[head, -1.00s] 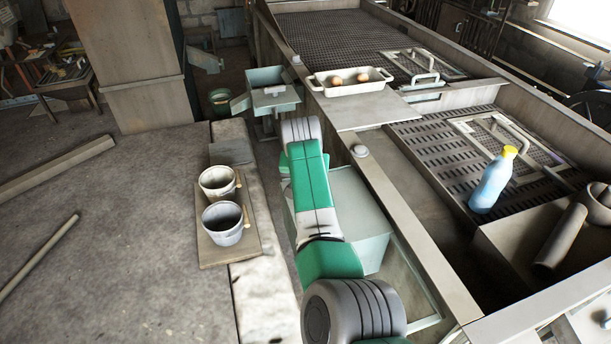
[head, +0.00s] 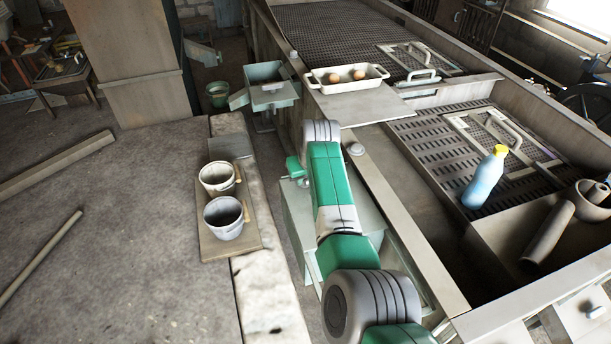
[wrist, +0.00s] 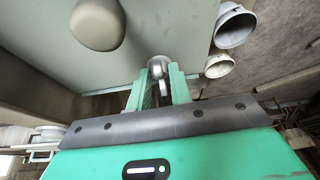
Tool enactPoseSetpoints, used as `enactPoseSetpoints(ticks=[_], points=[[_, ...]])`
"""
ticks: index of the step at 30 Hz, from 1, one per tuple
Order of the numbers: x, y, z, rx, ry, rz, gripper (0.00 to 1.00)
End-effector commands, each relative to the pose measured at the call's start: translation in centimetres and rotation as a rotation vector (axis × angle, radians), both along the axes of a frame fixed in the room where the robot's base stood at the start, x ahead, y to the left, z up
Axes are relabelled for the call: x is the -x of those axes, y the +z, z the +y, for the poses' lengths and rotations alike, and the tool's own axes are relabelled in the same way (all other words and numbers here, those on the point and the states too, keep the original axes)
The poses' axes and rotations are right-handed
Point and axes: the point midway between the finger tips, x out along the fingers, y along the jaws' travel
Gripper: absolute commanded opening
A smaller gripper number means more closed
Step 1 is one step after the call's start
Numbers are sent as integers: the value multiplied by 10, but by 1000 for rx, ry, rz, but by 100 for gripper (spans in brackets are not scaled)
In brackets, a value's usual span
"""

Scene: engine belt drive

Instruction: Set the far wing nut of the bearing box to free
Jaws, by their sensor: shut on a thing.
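My gripper (wrist: 160,88) is shut on a small grey wing nut (wrist: 159,65) in the wrist view; its green fingers stand on both sides of it. The fingers hide part of the nut, so its exact turn is hard to read. The nut sits at the edge of a grey-green face that looks like the bearing box (wrist: 150,25). In the head view a pale green box (head: 296,222) lies below my arm and is partly hidden by it. My gripper (head: 294,170) shows there only as a small green part left of the arm; the nut cannot be made out.
A rounded grey knob (wrist: 98,24) sticks out left of the fingers in the wrist view.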

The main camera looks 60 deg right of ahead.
Motion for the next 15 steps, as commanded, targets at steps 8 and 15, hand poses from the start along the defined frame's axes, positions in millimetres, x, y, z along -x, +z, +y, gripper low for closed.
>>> enactPoseSetpoints(ticks=[8,15], points=[[0,-1,0,-1,2,2,0],[0,-1,0,0,1,1,42]])
